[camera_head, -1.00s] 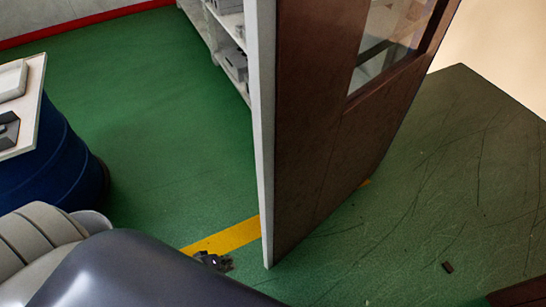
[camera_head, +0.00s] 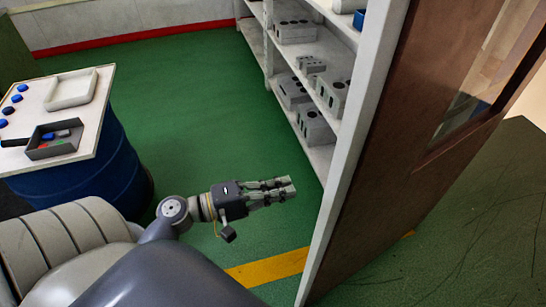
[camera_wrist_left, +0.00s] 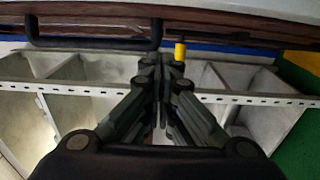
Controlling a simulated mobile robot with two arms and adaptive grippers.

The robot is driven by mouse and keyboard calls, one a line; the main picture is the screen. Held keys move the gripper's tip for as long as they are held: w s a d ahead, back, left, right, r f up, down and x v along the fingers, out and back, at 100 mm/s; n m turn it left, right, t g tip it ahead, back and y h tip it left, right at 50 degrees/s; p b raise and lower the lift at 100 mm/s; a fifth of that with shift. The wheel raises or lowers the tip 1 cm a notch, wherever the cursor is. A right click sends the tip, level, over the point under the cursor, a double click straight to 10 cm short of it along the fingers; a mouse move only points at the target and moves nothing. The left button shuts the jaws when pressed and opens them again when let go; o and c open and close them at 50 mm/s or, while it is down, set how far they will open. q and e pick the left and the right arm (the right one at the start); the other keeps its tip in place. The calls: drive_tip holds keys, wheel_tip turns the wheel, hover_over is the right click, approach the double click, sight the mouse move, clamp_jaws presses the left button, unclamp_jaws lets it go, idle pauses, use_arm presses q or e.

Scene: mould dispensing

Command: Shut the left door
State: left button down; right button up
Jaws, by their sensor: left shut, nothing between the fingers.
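The brown wooden door (camera_head: 385,195) with a glass pane and a pale edge stands open at the right of the head view. Green floor shows on both sides of it. My left gripper (camera_head: 291,187) is in front of the shelves, left of the door's pale edge and apart from it in the picture. Its fingers are shut and empty, pointing right. No contact with the handle can be made out. My right gripper is out of view.
A grey shelf unit (camera_head: 322,100) with grey mould blocks stands behind the gripper. A blue drum (camera_head: 90,165) with a white top, trays and blue pieces stands at the left. Green floor (camera_head: 195,110) between them is clear. A yellow stripe (camera_head: 268,268) crosses the floor.

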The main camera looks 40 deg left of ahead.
use_arm(q)
drive_tip(key=w+d+p, duration=0.2)
drive_tip(key=d+p, duration=0.1)
drive_tip(key=d, duration=0.3)
drive_tip(key=shift+w+d, duration=0.3)
drive_tip(key=shift+d, duration=0.1)
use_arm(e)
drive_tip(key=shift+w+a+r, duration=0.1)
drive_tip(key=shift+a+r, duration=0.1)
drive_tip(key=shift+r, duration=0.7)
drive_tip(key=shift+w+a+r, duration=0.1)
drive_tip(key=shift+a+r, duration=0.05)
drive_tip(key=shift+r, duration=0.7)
